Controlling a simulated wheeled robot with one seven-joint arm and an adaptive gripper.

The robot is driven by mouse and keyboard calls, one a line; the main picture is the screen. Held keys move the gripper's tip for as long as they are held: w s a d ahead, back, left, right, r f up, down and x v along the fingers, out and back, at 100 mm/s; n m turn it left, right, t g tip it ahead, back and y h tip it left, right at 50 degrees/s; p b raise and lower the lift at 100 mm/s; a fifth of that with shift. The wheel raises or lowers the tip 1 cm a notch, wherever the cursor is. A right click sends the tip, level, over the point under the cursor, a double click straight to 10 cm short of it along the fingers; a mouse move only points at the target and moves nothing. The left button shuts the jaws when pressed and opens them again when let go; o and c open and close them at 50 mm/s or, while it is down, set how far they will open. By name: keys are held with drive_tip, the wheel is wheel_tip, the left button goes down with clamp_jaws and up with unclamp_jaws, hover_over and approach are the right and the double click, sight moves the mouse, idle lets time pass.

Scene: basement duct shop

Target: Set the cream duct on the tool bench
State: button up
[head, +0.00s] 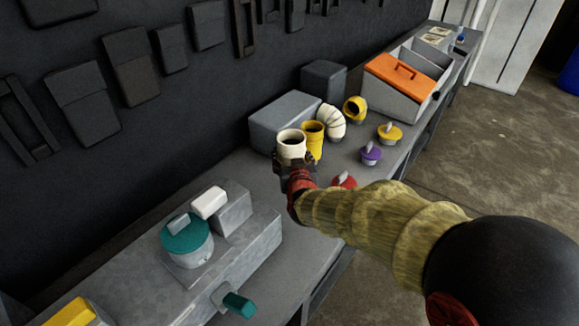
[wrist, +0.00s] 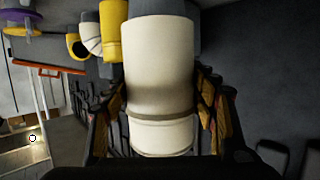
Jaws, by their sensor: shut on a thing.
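The cream duct (head: 291,142) is a short open-topped tube, upright in the head view. My gripper (head: 294,163) is shut on it. In the wrist view the cream duct (wrist: 158,75) fills the middle, between the two fingers of my gripper (wrist: 160,108). The grey tool bench (head: 262,176) runs along the dark wall. The duct is over the bench, close to a yellow duct (head: 313,137); whether its base touches the bench is hidden by my gripper.
Behind stand a grey box (head: 283,112), a cream ribbed elbow (head: 331,122) and a yellow elbow (head: 354,109). Purple (head: 370,154), yellow (head: 389,134) and red (head: 344,181) capped pieces lie nearer the front edge. A teal-topped piece (head: 186,238) sits on a grey block at left.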

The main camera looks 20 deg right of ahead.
drive_tip(key=w+f+b, duration=0.4)
drive_tip(key=w+f, duration=0.3)
drive_tip(key=f, duration=0.3)
drive_tip(key=shift+a, duration=0.4)
drive_tip(key=shift+f+b, duration=0.15)
drive_tip(key=shift+b, duration=0.2)
drive_tip(key=o, duration=1.3)
